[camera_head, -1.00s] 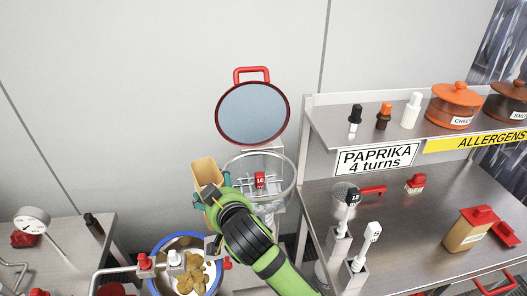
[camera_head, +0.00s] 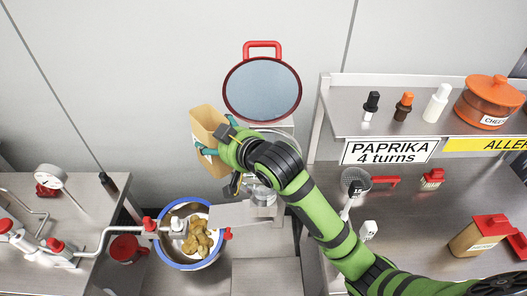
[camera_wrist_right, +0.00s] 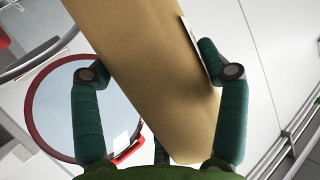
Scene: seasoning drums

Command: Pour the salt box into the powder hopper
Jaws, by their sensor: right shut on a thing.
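My right gripper (camera_head: 218,138) is shut on a plain tan box, the salt box (camera_head: 207,120). The box is held in the air, leaning, left of and in front of the round red-rimmed lid (camera_head: 262,92). In the right wrist view the box (camera_wrist_right: 160,70) sits between the two teal fingers (camera_wrist_right: 160,85), with a white label edge on its right side. The clear powder hopper (camera_head: 257,188) stands below the raised lid, and my green arm hides most of it. I cannot see the box's contents or any falling powder. My left gripper is not in view.
A shelf at right holds bottles and an orange pot (camera_head: 490,100). A red-lidded tan box (camera_head: 478,238) stands on the right counter. A red mug (camera_head: 125,248) is at left.

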